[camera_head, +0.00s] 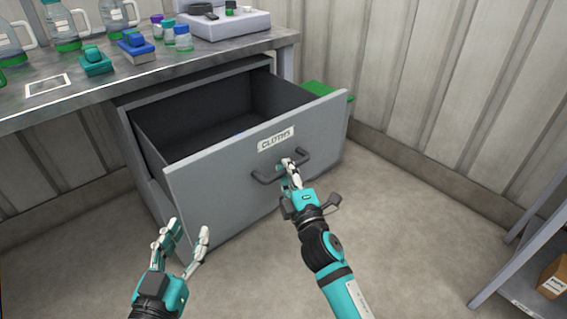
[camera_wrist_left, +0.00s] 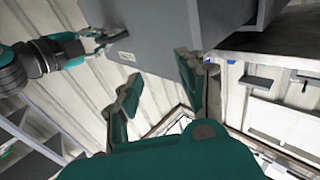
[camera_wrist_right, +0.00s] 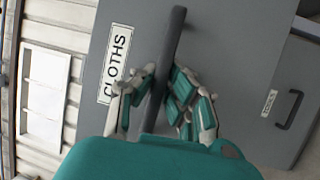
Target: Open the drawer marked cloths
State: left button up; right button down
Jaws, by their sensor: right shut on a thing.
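The grey drawer (camera_head: 215,185) marked CLOTHS is pulled well out from under the bench. Its dark inside (camera_head: 225,130) shows, with a small bluish spot low in it. Its label (camera_head: 276,139) sits above a dark bar handle (camera_head: 265,180). My right gripper (camera_head: 291,165) is shut on the handle; in the right wrist view its fingers lie on both sides of the bar (camera_wrist_right: 165,70). My left gripper (camera_head: 187,235) is open and empty, in front of the drawer's lower left corner. The left wrist view shows its fingers apart (camera_wrist_left: 160,90).
The metal bench (camera_head: 60,90) above holds bottles (camera_head: 60,28), brushes (camera_head: 96,62) and small jars (camera_head: 183,38). A second labelled drawer (camera_wrist_right: 280,110) is below. A shelf (camera_head: 530,250) with a cardboard box (camera_head: 553,277) stands at right. The floor (camera_head: 410,220) between is clear.

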pick_arm(q)
jog(key=shift+f, duration=0.35)
pick_arm(e)
jog(key=shift+s+d, duration=0.1)
jog(key=shift+s, duration=0.05)
jog(key=c, duration=1.3)
grip_release()
jog(key=shift+c, duration=0.2)
jog(key=v, duration=1.2)
